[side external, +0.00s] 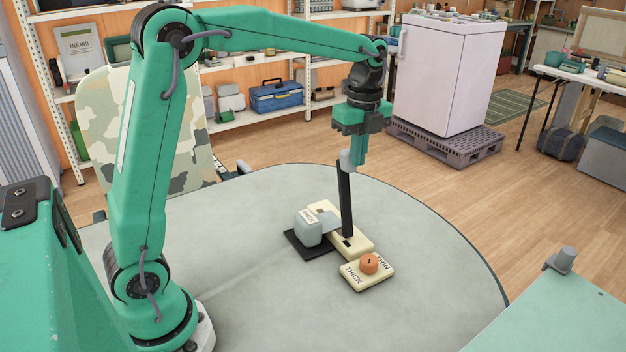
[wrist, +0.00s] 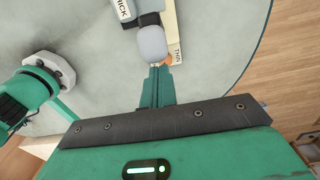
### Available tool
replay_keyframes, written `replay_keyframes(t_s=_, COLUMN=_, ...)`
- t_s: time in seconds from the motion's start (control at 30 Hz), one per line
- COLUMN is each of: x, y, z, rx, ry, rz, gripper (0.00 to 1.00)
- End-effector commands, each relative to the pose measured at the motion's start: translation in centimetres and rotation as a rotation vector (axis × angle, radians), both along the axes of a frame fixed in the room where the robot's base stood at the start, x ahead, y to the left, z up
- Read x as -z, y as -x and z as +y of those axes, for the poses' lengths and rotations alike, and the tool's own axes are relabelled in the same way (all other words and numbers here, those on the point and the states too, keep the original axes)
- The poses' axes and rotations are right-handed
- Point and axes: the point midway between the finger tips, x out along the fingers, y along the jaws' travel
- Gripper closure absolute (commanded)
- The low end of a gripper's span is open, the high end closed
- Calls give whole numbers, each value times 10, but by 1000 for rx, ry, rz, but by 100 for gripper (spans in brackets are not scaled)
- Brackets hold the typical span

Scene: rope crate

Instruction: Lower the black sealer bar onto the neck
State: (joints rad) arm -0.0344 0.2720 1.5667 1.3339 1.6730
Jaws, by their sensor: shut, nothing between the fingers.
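The black sealer bar (side external: 346,203) stands raised, nearly upright, hinged at the cream sealer base (side external: 353,243), with a grey grip (side external: 346,160) on its top end. The grip also shows in the wrist view (wrist: 152,44), just ahead of my fingertips. My gripper (side external: 358,165) is shut and empty, pointing down beside the grip; I cannot tell whether they touch.
A cream selector plate (side external: 352,278) marked THICK and THIN, with an orange knob (side external: 369,263), lies in front of the base. The bag is on a black mat (side external: 306,249). The round grey table (side external: 270,310) is otherwise clear around them.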

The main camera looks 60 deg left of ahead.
Motion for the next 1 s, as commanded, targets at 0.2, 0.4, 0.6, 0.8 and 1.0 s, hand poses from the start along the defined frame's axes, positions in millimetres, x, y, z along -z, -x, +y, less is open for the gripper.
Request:
replay_keyframes(t_s=0.2, x=0, y=0, z=0, rx=0, ry=0, rz=0, gripper=100)
replay_keyframes(t_s=0.4, x=0, y=0, z=2, rx=-1, ry=0, rz=0, gripper=100)
replay_keyframes(t_s=0.6, x=0, y=-1, z=12, rx=-3, ry=1, rz=0, gripper=100)
replay_keyframes(t_s=0.8, x=1, y=-3, z=36, rx=-5, ry=3, rz=1, gripper=100)
replay_keyframes(t_s=1.0, x=7, y=-4, z=71, rx=-6, ry=6, rz=2, gripper=100)
